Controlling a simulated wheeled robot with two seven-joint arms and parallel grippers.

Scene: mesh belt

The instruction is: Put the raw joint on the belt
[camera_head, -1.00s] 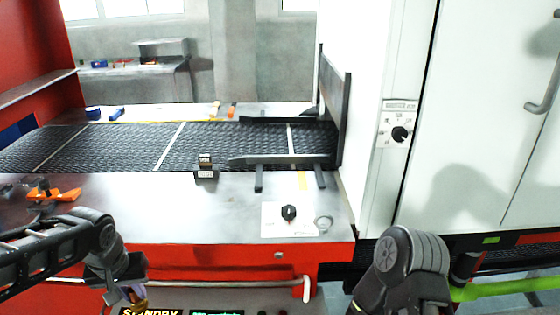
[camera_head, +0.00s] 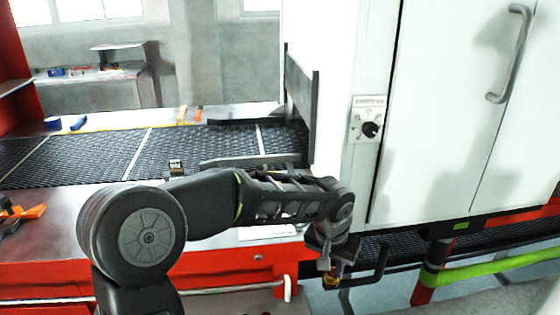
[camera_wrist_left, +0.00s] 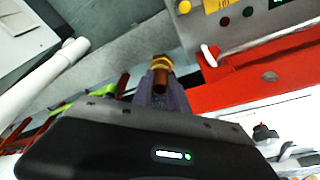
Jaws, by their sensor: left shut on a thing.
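The raw joint, a small copper-and-brass piece (camera_wrist_left: 160,75), is held between the fingertips of my left gripper (camera_wrist_left: 160,90) in the left wrist view. In the head view my left gripper (camera_head: 329,268) hangs low at the right end of my outstretched left arm, in front of the machine, with a brassy bit of the joint (camera_head: 334,274) at its tips. The mesh belt (camera_head: 88,160) runs behind my arm, well away from the joint, into the white housing. My arm covers part of the front of the belt. My right gripper is out of view.
The white cabinet (camera_head: 440,110) with a dial panel (camera_head: 368,121) stands at right. A dark guide rail (camera_head: 235,161) lies along the belt. Orange tools (camera_head: 24,213) lie at left on the metal table.

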